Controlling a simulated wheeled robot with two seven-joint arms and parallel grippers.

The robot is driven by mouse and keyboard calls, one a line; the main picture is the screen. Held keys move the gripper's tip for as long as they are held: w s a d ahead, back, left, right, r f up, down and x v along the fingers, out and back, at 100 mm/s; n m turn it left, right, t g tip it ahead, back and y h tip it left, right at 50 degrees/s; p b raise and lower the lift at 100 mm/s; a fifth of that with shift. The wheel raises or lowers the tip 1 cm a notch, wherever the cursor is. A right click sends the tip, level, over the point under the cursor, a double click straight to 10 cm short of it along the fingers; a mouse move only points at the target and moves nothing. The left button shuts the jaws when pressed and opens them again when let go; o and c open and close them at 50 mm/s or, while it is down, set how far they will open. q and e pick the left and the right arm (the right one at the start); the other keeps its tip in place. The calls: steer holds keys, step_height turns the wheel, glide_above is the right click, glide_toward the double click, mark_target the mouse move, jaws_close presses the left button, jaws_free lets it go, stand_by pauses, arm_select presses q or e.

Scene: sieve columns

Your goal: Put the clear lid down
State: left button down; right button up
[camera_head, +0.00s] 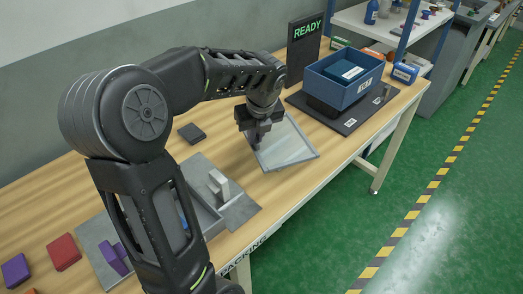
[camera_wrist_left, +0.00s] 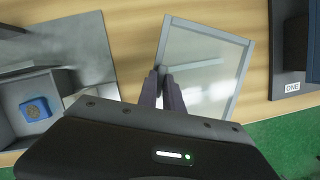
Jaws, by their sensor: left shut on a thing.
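The clear lid (camera_head: 298,150) is a flat see-through panel with a grey frame. It is at the table's middle, between the grey tray and the dark board, and fills the centre of the left wrist view (camera_wrist_left: 205,97). My left gripper (camera_head: 255,143) is over the lid's left part, pointing down. Its fingers (camera_wrist_left: 161,76) are shut on the end of a grey bar that runs across the lid. I cannot tell whether the lid touches the table or hangs just above it. My right gripper is not in view.
A grey tray (camera_wrist_left: 52,76) with a blue block (camera_wrist_left: 35,109) is left of the lid. A blue bin (camera_head: 350,92) stands on a dark board (camera_head: 350,125) to the right, by a READY sign (camera_head: 304,50). A dark block (camera_head: 192,132) lies behind. Bare wood surrounds the lid.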

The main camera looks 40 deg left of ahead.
arm_select(q)
steer(key=shift+f, duration=0.4)
steer(key=shift+f, duration=2.5)
steer(key=c, duration=1.5)
jaws_free()
steer(key=shift+f, duration=0.1)
steer(key=v, duration=1.2)
